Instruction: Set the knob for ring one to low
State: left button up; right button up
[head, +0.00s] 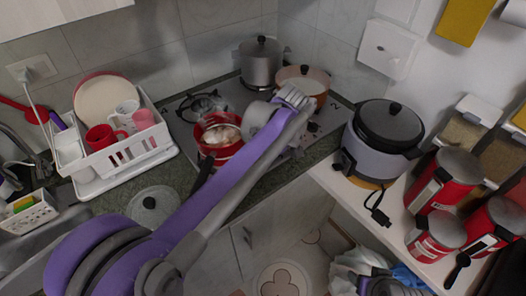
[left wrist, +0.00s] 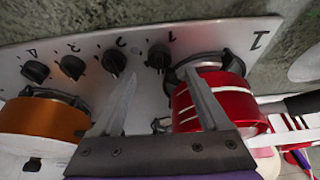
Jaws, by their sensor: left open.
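In the left wrist view a row of black knobs lines the edge of the light metal stove panel (left wrist: 205,42), with numbers that appear upside down. The rightmost knob (left wrist: 159,57), nearest the red pot, appears to be the one for ring one; its small label is hard to read. A large 1 is printed farther right. My left gripper (left wrist: 160,78) is open and empty, its fingertips pointing at the panel on either side of that knob in the picture. In the head view my left gripper (head: 293,98) hangs over the stove, and my arm hides part of it.
A red pot (left wrist: 220,100) with food sits close to the right finger. An orange pot (left wrist: 45,118) is to the left, and a tall grey pot (head: 261,65) stands behind. A dish rack (head: 115,160) is left of the stove; a rice cooker (head: 385,130) is right.

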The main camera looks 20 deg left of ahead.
pick_arm(q)
jog(key=shift+x, duration=2.25)
jog(key=shift+c, duration=0.3)
grip_shut()
